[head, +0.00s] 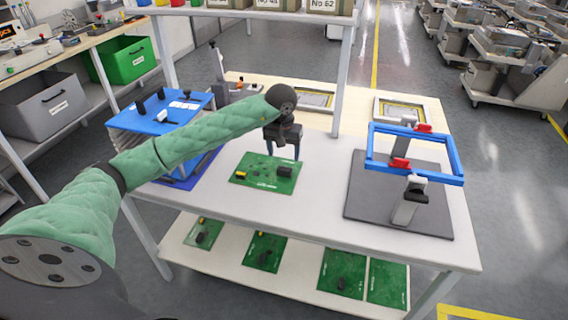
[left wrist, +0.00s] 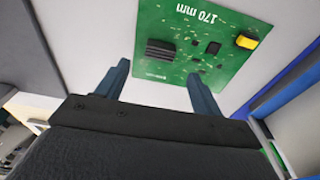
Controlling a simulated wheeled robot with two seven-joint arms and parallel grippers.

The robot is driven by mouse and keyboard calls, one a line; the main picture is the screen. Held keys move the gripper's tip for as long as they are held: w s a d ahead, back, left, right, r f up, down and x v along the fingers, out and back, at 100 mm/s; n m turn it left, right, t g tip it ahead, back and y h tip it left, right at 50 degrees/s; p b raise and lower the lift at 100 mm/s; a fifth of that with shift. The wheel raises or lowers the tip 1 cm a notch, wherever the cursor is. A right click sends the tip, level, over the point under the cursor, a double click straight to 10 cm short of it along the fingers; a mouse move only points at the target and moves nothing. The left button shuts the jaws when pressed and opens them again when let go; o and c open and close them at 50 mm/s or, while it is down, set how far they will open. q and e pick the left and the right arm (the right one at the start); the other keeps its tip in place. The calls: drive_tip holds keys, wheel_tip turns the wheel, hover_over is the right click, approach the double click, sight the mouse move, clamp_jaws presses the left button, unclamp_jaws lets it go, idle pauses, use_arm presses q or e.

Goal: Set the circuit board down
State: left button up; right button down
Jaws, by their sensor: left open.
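A green circuit board (head: 256,175) with dark chips and a yellow part lies flat on the white tabletop, left of the middle. My left gripper (head: 284,150) is above the board's far right edge in the head view, pointing down, with its fingers apart. In the left wrist view the two open fingers (left wrist: 160,92) reach toward the edge of the board (left wrist: 192,62), which shows a "170 mm" marking. Nothing is held between them. I cannot tell whether the fingertips touch the board. My right gripper is out of view.
A blue-topped stack (head: 172,112) stands left of the board. A blue frame fixture (head: 462,165) on a dark base (head: 362,190) stands at the right. Several boards lie on the lower shelf (head: 222,262). White tabletop (head: 325,170) is clear between board and fixture.

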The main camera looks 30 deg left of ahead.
use_arm(q)
drive_tip(key=r, duration=0.3)
drive_tip(key=r+b, duration=0.1)
drive_tip(key=r, duration=0.1)
drive_tip(key=shift+s+r, duration=0.1)
drive_tip(key=shift+s, duration=0.2)
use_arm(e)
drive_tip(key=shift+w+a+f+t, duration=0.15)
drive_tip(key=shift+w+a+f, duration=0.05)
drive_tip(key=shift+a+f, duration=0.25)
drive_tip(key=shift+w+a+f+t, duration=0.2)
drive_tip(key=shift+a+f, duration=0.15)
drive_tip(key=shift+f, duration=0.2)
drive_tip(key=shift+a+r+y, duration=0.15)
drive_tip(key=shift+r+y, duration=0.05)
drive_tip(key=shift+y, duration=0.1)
